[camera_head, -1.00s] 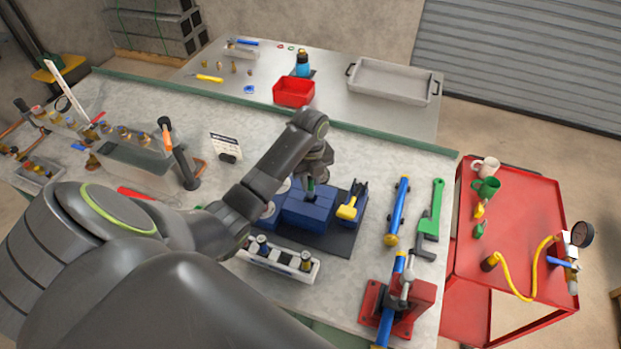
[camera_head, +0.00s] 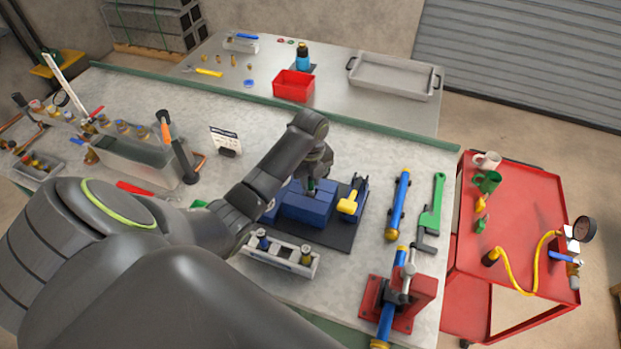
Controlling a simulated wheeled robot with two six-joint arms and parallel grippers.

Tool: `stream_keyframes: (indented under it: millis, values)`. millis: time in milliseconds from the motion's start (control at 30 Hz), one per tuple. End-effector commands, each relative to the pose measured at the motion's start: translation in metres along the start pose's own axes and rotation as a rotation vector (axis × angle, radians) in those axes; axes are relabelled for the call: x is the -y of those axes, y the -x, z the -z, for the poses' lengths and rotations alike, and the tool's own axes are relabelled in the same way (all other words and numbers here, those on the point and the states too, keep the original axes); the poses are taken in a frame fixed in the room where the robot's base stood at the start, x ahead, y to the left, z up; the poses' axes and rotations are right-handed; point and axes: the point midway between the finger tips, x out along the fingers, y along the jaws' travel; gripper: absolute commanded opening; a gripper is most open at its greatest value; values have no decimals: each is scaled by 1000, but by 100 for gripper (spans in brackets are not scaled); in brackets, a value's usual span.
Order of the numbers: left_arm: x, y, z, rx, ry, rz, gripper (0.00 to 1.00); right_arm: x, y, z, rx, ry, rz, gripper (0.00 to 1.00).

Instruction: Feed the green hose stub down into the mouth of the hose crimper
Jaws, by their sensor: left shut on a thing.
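The hose crimper is a blue block (camera_head: 306,209) on a dark base plate, with a yellow-handled part (camera_head: 348,203) at its right side. My left gripper (camera_head: 314,178) is above the crimper's top, pointing down, and is shut on the green hose stub (camera_head: 311,185). Only a small green bit of the stub shows below the fingers, at the crimper's top. The mouth is mostly hidden by the gripper and stub, so I cannot tell how deep the stub sits. My right gripper is not in view.
A rack with several fittings (camera_head: 276,257) stands in front of the crimper. A blue cylinder (camera_head: 398,205), a green wrench (camera_head: 432,214) and a red vise (camera_head: 418,291) are to the right. A red cart (camera_head: 530,205) stands beyond the bench edge.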

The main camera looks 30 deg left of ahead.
Motion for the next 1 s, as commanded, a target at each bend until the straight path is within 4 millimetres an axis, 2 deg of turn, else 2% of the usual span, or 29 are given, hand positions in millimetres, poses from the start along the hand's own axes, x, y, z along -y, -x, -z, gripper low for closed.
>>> stream_keyframes:
  millis: [500,767,800,1000]
  values:
    - [0,-15,1,-1,0,0,0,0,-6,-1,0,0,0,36]
    - [0,-16,0,0,0,0,0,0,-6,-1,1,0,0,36]
    - [0,-16,0,0,0,0,23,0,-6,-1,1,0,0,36]
    - [0,-16,0,0,0,0,48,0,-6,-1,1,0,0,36]
